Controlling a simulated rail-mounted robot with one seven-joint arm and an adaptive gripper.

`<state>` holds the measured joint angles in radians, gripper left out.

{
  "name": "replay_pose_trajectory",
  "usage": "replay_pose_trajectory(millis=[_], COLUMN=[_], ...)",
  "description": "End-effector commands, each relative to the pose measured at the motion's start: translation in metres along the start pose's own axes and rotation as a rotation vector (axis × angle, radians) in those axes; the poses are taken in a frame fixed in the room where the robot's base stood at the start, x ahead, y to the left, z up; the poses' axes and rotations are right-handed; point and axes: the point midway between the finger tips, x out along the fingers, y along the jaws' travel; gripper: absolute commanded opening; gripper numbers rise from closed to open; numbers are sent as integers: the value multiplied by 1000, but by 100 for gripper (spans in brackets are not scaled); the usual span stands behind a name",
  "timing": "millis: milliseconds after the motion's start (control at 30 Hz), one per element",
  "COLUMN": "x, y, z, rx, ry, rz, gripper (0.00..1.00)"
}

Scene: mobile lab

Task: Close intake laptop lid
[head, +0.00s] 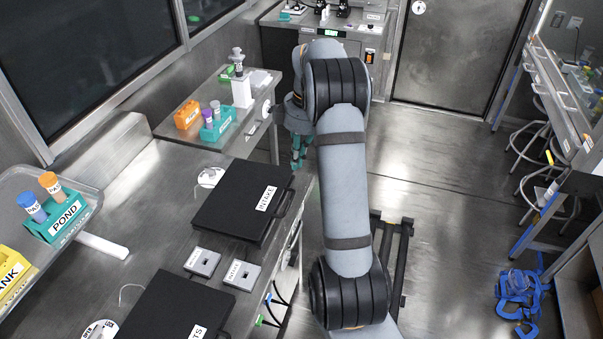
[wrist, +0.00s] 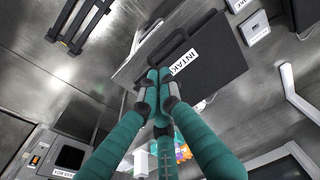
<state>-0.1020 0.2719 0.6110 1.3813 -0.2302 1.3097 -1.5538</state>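The intake laptop (head: 235,200) is a black, flat case on the steel bench, with a white INTAKE label and a handle along its right edge. Its lid looks down flat in the head view; I cannot tell whether a thin gap remains. My gripper (head: 299,152) is at its far right corner, partly hidden by my arm. In the wrist view my gripper's teal fingers (wrist: 158,76) come together at the tips, with nothing seen between them. They overlap the laptop (wrist: 215,55) near its label in that view; I cannot tell whether they touch it.
Two small grey labelled blocks (head: 202,261) and a second black case (head: 172,312) lie nearer on the bench. A teal POND rack (head: 62,219) sits in a tray at left. Tube racks (head: 217,124) stand on the farther counter. Open floor (head: 450,180) lies to the right.

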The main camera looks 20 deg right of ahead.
Motion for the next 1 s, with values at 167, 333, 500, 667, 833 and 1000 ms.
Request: replay_pose_trajectory(millis=[167,333,500,667,833,1000], x=[12,42,78,106,127,136], y=[2,1,1,2,3,4], z=[-1,-1,0,-1,-1,0], rx=[-18,-15,-15,-13,-13,-13], ry=[-10,-10,-10,-8,-7,-6], rz=[13,8,8,9,11,14], gripper=[0,0,0,0,0,0])
